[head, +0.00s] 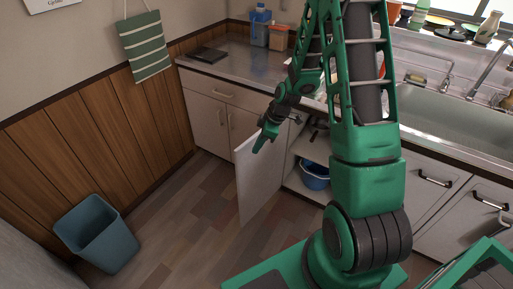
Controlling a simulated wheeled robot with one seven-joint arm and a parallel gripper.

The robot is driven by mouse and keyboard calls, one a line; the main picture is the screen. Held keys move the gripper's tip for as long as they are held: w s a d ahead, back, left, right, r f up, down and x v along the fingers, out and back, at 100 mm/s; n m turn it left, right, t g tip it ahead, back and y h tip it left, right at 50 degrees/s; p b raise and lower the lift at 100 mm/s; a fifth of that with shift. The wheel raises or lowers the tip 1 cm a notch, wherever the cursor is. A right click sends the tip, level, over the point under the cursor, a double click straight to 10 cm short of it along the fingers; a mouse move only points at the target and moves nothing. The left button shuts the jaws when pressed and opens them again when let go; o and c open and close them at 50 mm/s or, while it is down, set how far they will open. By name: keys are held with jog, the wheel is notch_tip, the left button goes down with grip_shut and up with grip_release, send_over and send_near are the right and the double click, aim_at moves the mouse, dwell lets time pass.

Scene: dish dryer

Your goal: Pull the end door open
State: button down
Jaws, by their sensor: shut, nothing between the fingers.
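The end door (257,183) is a pale cabinet door under the counter in the head view. It stands swung out from the cabinet, and the interior (302,178) shows to its right. My gripper (260,146) is at the upper part of the door, near its top edge. It looks shut with nothing in it. I cannot tell whether it touches the door. My green arm hides part of the cabinet and counter.
A blue bucket (315,175) sits inside the open cabinet. A teal bin (97,233) stands at the lower left by the wood-panelled wall. Closed doors and a drawer (209,89) are at the left. The floor (190,215) between bin and door is clear.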

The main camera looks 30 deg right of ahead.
jog(key=s+d+r, duration=0.3)
jog(key=s+r, duration=0.4)
jog(key=r, duration=0.2)
dwell(0.5)
jog(key=shift+r, duration=0.15)
jog(key=s+d+r+m+g+h, duration=0.1)
jog(key=s+r+m, duration=0.4)
jog(key=s, duration=0.4)
jog(key=s+d+r+m+h, duration=0.1)
jog(key=s+d+r+m, duration=0.1)
jog(key=s+r+m, duration=0.3)
jog(key=s+d+r+m+g+h, duration=0.1)
jog(key=s+r+m, duration=0.4)
jog(key=s, duration=0.8)
jog(key=m, duration=0.3)
jog(key=shift+s+d+g, duration=0.15)
jog(key=shift+s+g, duration=0.15)
jog(key=shift+s, duration=0.05)
